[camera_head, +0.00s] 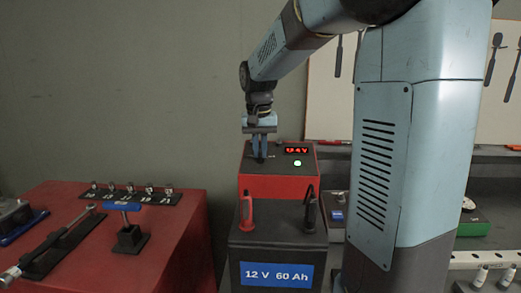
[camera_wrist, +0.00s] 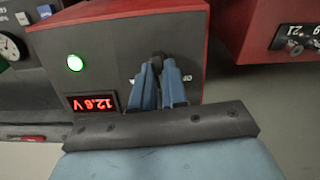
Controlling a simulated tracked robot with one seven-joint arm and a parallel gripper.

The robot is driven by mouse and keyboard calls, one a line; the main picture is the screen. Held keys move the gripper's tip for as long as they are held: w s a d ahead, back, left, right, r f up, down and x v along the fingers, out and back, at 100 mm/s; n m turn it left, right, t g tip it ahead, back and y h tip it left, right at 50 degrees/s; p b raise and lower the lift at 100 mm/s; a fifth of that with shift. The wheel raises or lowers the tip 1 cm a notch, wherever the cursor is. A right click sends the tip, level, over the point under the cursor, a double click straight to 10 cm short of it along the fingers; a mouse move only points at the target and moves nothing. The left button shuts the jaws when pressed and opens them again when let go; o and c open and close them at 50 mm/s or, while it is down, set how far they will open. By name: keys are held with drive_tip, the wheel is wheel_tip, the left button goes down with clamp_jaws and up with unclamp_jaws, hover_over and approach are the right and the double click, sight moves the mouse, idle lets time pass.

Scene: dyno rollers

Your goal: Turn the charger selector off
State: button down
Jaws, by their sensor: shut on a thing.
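The red charger (camera_head: 283,188) stands on a dark battery block labelled 12 V 60 Ah (camera_head: 277,274). Its dark panel has a lit red display (camera_head: 296,150) and a lit green lamp (camera_head: 297,163). In the wrist view the charger (camera_wrist: 130,15) appears upside down, with the display (camera_wrist: 92,103) reading about 12.8 V and the green lamp (camera_wrist: 75,63) lit. My gripper (camera_head: 258,158) points down at the panel, left of the display. Its blue fingers (camera_wrist: 160,66) are shut on the small dark selector knob (camera_wrist: 158,56). The fingers hide most of the knob and its markings, so its setting cannot be told.
A red clamp (camera_head: 247,211) and a black clamp (camera_head: 310,209) stand on the battery. A red bench (camera_head: 180,240) at the left carries a torque wrench (camera_head: 50,245), a blue-topped handle (camera_head: 125,207) and a row of small sockets. My arm blocks part of the right side.

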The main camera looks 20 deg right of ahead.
drive_tip(key=n, duration=0.4)
drive_tip(key=shift+w+a+h, duration=0.1)
drive_tip(key=shift+a+h, duration=0.1)
drive_tip(key=shift+h, duration=0.2)
drive_tip(key=n, duration=0.4)
drive_tip(key=shift+a+h, duration=0.15)
drive_tip(key=shift+h, duration=0.15)
drive_tip(key=shift+n, duration=0.5)
drive_tip(key=c, duration=1.2)
unclamp_jaws()
drive_tip(key=shift+o, duration=0.2)
wheel_tip(320, 180, up, 13)
drive_tip(key=s+a, duration=0.1)
drive_tip(key=a, duration=0.1)
drive_tip(key=shift+s+a+r, duration=0.15)
drive_tip(key=shift+r, duration=0.05)
drive_tip(key=shift+s, duration=0.15)
